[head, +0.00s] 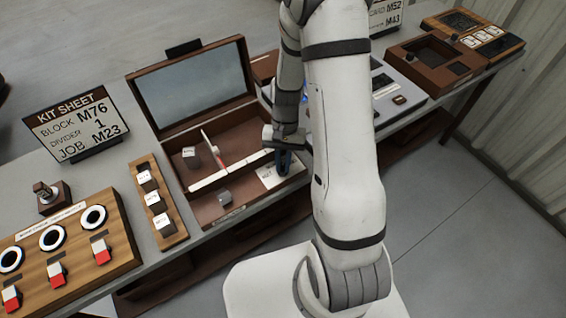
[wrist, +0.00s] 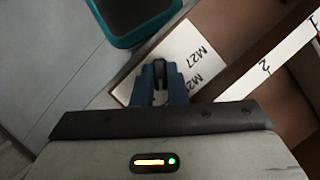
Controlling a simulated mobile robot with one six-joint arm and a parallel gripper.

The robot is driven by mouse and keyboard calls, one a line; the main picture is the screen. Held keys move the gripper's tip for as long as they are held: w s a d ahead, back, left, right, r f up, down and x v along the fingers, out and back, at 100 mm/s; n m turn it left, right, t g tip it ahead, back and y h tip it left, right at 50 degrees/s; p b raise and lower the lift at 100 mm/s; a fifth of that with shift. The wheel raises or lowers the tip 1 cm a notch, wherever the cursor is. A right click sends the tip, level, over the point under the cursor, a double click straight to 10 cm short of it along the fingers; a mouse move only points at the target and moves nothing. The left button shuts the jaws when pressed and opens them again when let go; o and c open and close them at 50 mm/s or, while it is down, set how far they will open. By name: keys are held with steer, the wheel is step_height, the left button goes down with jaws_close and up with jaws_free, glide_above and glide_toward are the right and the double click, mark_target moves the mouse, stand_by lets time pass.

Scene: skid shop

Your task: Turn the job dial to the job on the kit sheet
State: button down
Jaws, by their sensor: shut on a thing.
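The kit sheet (head: 75,122) stands at the left of the head view and reads BLOCK M76, DIVIDER 1, JOB M23. My gripper (head: 284,163) is down at the right end of the open wooden case (head: 215,212). A white job card (head: 268,177) lies there; in the wrist view the card (wrist: 190,62) shows M27 and a second label partly covered by my fingers. My blue fingers (wrist: 160,75) are closed on a small dark piece over the card, seemingly the job dial's knob. The dial's pointer is hidden, so its setting cannot be read.
The case's raised lid (head: 195,85) stands behind. A white divider strip (wrist: 270,60) marked 2 runs beside the card. A wooden rack of labelled blocks (head: 158,200) and a panel with switches (head: 60,255) are to the left. A teal-edged dark object (wrist: 135,20) is close by.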

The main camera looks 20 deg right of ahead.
steer(key=shift+a+n+h, duration=0.1)
steer(key=shift+n+h, duration=0.5)
steer(key=shift+n, duration=0.9)
steer(key=shift+b, duration=0.3)
steer(key=c, duration=1.4)
jaws_free()
steer(key=shift+c, duration=0.2)
steer(key=shift+w+r, duration=0.1)
steer(key=v, duration=0.7)
steer(key=shift+r+b, duration=0.3)
steer(key=shift+w, duration=0.15)
